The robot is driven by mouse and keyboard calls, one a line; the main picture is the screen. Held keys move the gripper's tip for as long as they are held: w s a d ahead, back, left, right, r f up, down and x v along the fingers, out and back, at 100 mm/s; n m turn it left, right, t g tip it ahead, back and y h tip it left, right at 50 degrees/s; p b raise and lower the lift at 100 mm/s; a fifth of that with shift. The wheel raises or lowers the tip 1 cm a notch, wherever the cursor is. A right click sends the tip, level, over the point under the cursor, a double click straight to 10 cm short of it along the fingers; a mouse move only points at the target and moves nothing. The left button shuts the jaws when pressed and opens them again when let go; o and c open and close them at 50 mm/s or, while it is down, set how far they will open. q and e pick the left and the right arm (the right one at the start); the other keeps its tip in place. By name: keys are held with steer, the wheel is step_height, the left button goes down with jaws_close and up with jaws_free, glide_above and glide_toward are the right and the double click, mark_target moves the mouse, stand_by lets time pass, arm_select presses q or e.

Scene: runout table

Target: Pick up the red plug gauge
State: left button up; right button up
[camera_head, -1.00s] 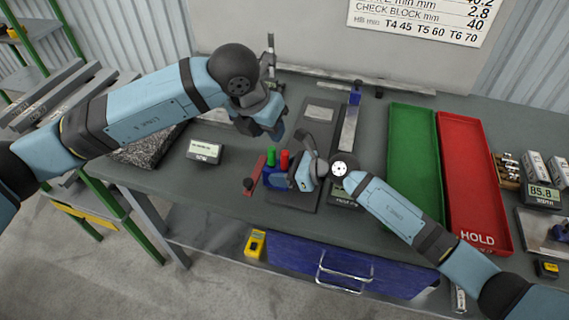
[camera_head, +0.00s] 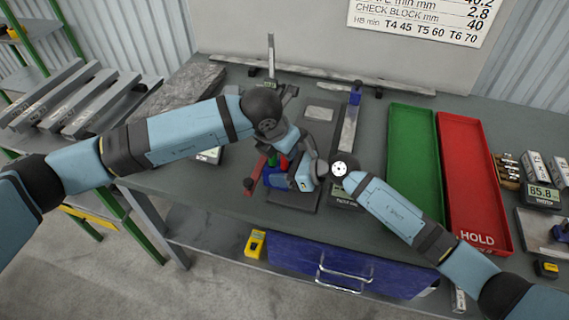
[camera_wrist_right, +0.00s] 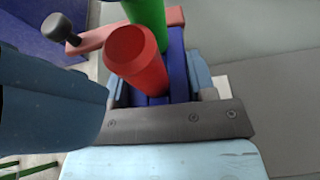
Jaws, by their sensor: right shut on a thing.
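The red plug gauge (camera_head: 284,163) stands upright in a blue block (camera_head: 276,181), next to a green plug gauge (camera_head: 272,159). In the right wrist view the red gauge (camera_wrist_right: 137,60) is in front of the green one (camera_wrist_right: 147,18), its round top clear. My right gripper (camera_head: 293,180) has its fingers on either side of the blue block (camera_wrist_right: 178,70) and is shut on it. My left gripper (camera_head: 287,145) points down close above the gauges and partly hides them; its fingertips do not show clearly.
A red clamp bar with a black knob (camera_head: 249,184) lies beside the block. A green tray (camera_head: 414,150) and a red tray (camera_head: 470,170) lie to the right. A granite slab (camera_head: 185,88) is at the back left. Both arms are close together over the fixture.

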arm_select(q)
steer(key=shift+a+f, duration=0.1)
steer(key=shift+f, duration=0.75)
arm_select(e)
steer(key=shift+s+a+r, duration=0.1)
steer(key=shift+r, duration=0.05)
arm_select(q)
steer(key=shift+w, duration=0.1)
steer(key=shift+c, duration=0.3)
steer(key=shift+r, duration=0.1)
jaws_close()
steer(key=shift+r, duration=0.1)
